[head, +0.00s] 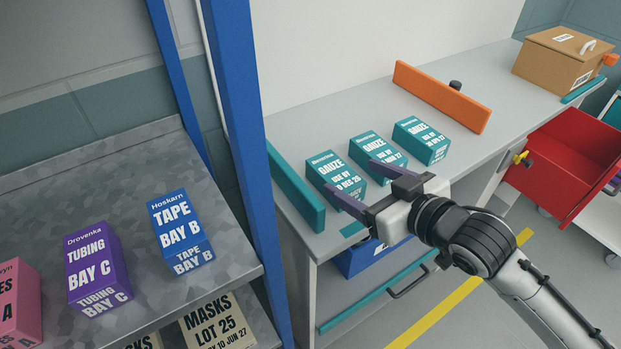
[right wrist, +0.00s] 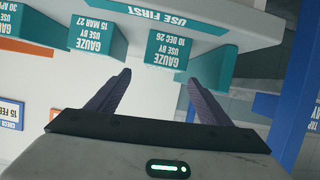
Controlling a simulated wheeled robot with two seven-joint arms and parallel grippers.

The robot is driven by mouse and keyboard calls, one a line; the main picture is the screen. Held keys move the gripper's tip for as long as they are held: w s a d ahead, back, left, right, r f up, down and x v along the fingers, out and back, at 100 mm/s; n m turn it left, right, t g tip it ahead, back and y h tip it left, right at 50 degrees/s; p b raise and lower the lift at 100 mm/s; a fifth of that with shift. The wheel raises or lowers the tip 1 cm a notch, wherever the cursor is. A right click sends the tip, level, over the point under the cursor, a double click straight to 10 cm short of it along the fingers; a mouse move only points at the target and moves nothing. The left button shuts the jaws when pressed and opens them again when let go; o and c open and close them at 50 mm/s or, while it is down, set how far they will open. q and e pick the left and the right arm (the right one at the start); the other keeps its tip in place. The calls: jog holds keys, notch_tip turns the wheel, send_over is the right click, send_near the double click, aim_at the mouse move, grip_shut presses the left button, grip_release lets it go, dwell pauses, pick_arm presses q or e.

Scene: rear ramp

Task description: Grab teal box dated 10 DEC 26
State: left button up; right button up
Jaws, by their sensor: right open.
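Three teal gauze boxes stand in a row on the grey bench. The leftmost teal box (head: 335,174) in the head view reads 10 DEC 26, its date partly covered by a finger; in the right wrist view (right wrist: 177,47) that date is clear, upside down. The middle box (head: 377,153) reads 15 MAR 27 in the right wrist view (right wrist: 97,35). The third box (head: 421,139) shows an April date. My right gripper (head: 350,176) is open and empty, its fingers pointing at the 10 DEC 26 box from the front. It also shows in the wrist view (right wrist: 158,77). My left gripper is out of view.
A teal divider (head: 296,188) stands close left of the boxes, an orange one (head: 441,97) to their right. A blue post (head: 240,140) separates the bench from a shelf with tape (head: 180,228) and tubing (head: 97,265) boxes. A red bin (head: 565,155) and cardboard box (head: 562,62) are right.

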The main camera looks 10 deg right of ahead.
aim_at(338, 174)
jog(key=shift+w+a+f+m, duration=0.1)
jog(key=shift+w+f+m, duration=0.1)
jog(key=shift+f+m, duration=0.1)
jog(key=x, duration=0.5)
jog(key=shift+s+a, duration=0.1)
jog(key=shift+a, duration=0.05)
jog(key=x, duration=0.5)
jog(key=shift+f+p, duration=0.35)
jog(key=shift+s, duration=0.1)
